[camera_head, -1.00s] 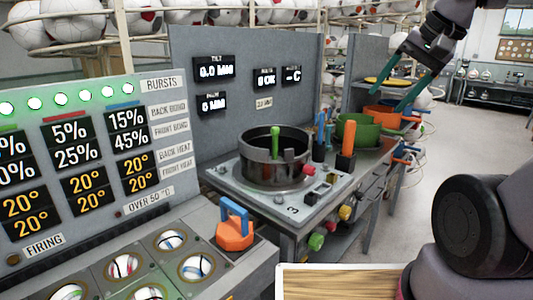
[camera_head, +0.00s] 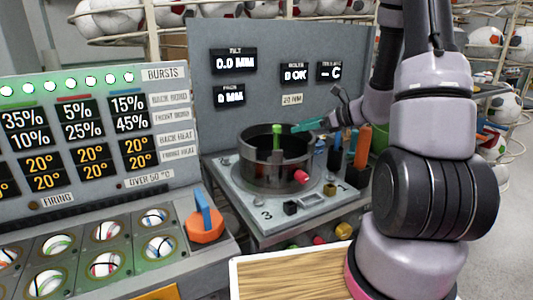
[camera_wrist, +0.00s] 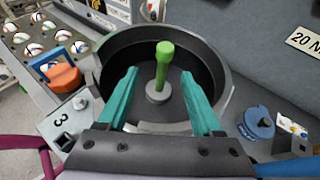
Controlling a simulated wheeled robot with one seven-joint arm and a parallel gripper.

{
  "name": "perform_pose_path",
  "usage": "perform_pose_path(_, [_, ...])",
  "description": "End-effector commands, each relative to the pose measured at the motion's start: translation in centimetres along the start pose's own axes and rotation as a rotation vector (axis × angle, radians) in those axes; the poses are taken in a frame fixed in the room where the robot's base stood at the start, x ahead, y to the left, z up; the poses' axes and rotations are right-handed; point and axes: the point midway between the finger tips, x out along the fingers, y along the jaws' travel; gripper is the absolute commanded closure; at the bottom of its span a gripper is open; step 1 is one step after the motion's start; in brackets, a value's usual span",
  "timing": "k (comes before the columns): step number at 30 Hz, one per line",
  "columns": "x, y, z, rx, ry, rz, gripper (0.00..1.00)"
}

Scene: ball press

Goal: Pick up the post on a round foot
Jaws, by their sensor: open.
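The post is bright green and stands upright on a round grey foot inside a dark round pot; it shows in the head view (camera_head: 277,138) and in the wrist view (camera_wrist: 163,68). The pot (camera_head: 250,170) sits on a grey press table. My gripper (camera_head: 300,127) is at the right rim of the pot in the head view, with teal fingers. In the wrist view my gripper (camera_wrist: 160,100) is open, its fingers apart on either side of the post in the picture. Nothing is between the fingertips that I can see touching them. The foot (camera_wrist: 158,92) is in plain view.
An orange block with a blue handle (camera_head: 205,222) stands left of the press. A blue round piece (camera_wrist: 257,122) lies right of the pot. Orange and blue upright handles (camera_head: 363,146) stand behind the right side. A grey panel with displays (camera_head: 290,60) rises behind.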

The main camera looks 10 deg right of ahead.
Motion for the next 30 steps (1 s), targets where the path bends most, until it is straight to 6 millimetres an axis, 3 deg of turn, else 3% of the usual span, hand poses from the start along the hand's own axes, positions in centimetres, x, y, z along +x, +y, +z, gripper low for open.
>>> perform_pose_path(12, [5.1,-0.6,-0.6,0.027,-0.006,-0.016,0.33])
perform_pose_path(17, [6.2,-0.7,-0.7,0.027,-0.004,-0.017,0.33])
perform_pose_path(24, [9.7,-0.9,-1.1,0.027,-0.005,-0.014,0.33])
perform_pose_path(30, [10.9,-1.0,-1.1,0.026,-0.005,-0.017,0.33])
